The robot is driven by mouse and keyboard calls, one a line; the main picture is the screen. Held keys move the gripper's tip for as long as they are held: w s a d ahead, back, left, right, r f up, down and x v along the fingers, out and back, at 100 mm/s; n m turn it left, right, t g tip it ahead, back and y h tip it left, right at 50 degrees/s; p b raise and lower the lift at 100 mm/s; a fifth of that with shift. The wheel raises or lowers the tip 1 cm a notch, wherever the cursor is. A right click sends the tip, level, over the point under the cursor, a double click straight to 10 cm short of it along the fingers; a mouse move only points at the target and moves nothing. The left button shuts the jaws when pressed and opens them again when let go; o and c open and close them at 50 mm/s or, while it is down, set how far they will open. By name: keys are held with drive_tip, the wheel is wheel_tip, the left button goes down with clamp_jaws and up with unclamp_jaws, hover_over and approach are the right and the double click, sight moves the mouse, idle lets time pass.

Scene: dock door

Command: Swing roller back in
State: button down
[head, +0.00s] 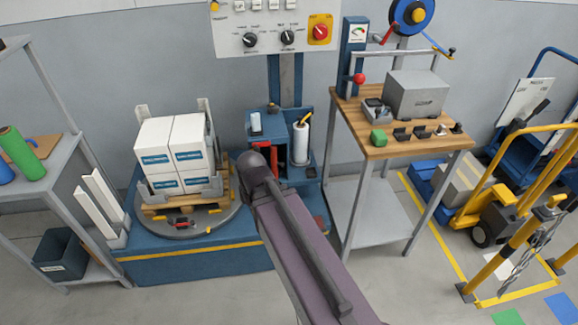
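A stretch-wrapping machine stands in the middle of the head view, with a blue base (190,262) and a blue column. On its blue carriage (268,122) a white film roll (300,143) stands upright, with a yellow piece at its top. A red bar (262,155) shows at the carriage's front, partly hidden by my arm. I cannot tell for sure which part is the swinging roller, nor whether it is in or out. My arm reaches up from the bottom in front of the carriage. My gripper does not show.
White boxes (155,140) sit on a wooden pallet (160,212) on the round turntable (185,230). A control panel (278,30) is above. A workbench (425,145) stands right and grey shelving (60,150) left. Yellow-railed carts are far right.

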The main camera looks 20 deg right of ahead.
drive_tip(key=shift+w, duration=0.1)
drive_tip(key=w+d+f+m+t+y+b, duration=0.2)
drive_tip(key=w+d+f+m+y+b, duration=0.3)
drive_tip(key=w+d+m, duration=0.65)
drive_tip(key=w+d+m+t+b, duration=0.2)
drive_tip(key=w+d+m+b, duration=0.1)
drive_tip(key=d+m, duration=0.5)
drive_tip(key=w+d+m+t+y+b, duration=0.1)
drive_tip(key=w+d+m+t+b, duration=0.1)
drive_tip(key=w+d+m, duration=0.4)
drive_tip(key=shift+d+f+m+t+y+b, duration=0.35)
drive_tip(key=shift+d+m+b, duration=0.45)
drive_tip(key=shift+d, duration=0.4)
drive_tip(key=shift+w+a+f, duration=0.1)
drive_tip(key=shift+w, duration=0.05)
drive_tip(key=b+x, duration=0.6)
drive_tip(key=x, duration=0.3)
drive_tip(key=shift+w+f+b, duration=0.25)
drive_tip(key=shift+b, duration=0.1)
